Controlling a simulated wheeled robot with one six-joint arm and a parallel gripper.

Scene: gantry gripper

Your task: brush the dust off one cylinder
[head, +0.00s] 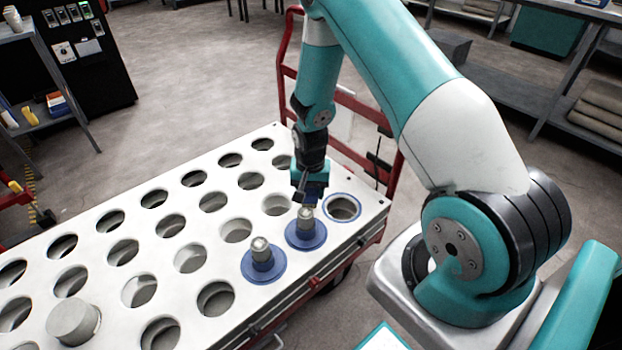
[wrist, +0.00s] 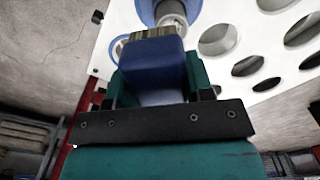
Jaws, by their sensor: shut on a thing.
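My gripper (head: 309,184) is shut on a blue brush (wrist: 155,72), just above the far one of two metal cylinders. In the wrist view the jaws (wrist: 152,90) grip the brush from both sides, and its pale bristles point at this cylinder (wrist: 172,10). In the head view the far cylinder (head: 305,216) stands upright on a blue round flange, close below the brush. I cannot tell whether the bristles touch it. The near cylinder (head: 261,252) stands upright on a similar blue flange. Dust on either is too fine to make out.
The cylinders stand in a white cart top (head: 205,160) with many round holes. One blue-rimmed hole (head: 343,208) is empty at the right. A plain grey cylinder (head: 73,322) stands at the front left. A red rail (head: 352,103) rises behind the cart's far end.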

